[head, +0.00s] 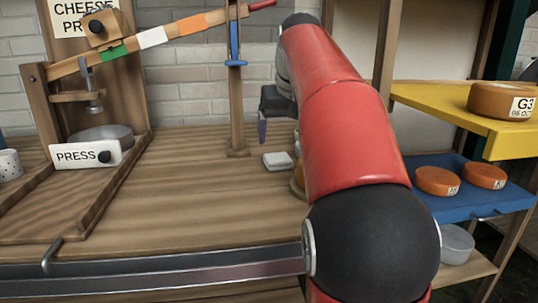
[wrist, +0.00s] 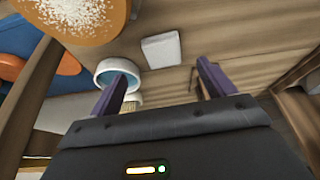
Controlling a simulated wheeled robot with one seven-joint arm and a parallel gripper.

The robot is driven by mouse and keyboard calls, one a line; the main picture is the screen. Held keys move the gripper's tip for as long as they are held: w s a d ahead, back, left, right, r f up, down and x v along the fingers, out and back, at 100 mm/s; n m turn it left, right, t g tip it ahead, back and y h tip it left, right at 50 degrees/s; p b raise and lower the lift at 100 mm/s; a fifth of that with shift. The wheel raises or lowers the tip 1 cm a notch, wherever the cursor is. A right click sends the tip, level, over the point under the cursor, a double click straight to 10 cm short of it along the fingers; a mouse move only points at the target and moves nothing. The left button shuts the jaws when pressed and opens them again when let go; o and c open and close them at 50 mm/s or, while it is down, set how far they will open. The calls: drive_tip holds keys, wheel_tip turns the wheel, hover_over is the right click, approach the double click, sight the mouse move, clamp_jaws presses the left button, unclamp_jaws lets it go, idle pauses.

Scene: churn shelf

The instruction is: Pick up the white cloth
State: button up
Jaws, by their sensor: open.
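The white cloth (head: 278,161) is a small, flat, folded-looking square lying on the wooden bench, just left of my red arm. It also shows in the wrist view (wrist: 162,50), at top centre beyond my fingertips. My gripper (head: 262,131) hangs above the bench, a little up and left of the cloth in the head view. In the wrist view my gripper (wrist: 163,80) has its two purple fingers wide apart with nothing between them. The cloth is apart from both fingers. My arm hides part of the bench to the right of the cloth.
A white bowl with a blue inside (wrist: 117,74) sits near the left finger. An orange round with white grains (wrist: 85,15) is at upper left. A wooden post (head: 237,100) stands left of my gripper; the press (head: 90,145) is further left. Shelves with cheeses (head: 437,180) stand right.

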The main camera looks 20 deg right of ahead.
sight(278, 157)
drive_tip(key=x, duration=0.4)
drive_tip(key=w+b+x, duration=0.1)
drive_tip(key=x, duration=0.2)
drive_tip(key=shift+w+a+f, duration=0.1)
drive_tip(key=shift+a+f, duration=0.05)
drive_tip(key=shift+f, duration=0.05)
drive_tip(key=c, duration=1.1)
drive_tip(key=shift+o, duration=0.2)
wheel_tip(278, 157, up, 10)
drive_tip(key=p, duration=0.2)
drive_tip(key=shift+p, duration=0.35)
